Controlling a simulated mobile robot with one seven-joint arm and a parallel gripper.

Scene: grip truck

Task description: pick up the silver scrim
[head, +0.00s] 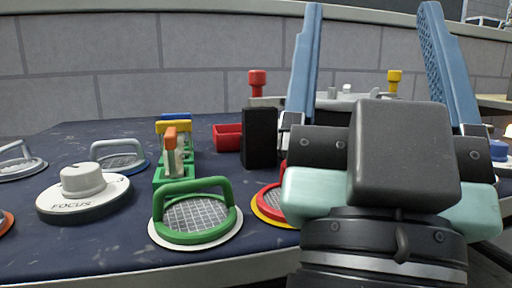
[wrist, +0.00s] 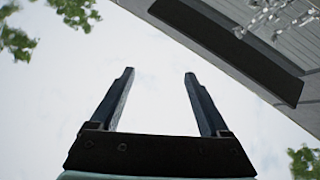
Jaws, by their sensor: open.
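Two scrims with silver-grey handles lie on the dark blue table top in the head view. One (head: 118,160) has a mesh disc and a blue outer rim, left of the green rack. The other (head: 20,165) has a pale rim and is cut off by the left edge. I cannot tell which one the task means. My gripper (head: 371,10) is open and empty, raised at the right with its blue fingers pointing up, well away from both. In the wrist view my gripper (wrist: 159,74) shows two spread fingers against sky; no scrim is visible there.
A green-handled scrim (head: 197,215) and a partly hidden red scrim (head: 268,204) lie at the front. A white FOCUS knob (head: 84,190) stands before the silver-handled scrims. A green rack (head: 160,178), black block (head: 259,138) and red bin (head: 227,137) stand mid-table.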

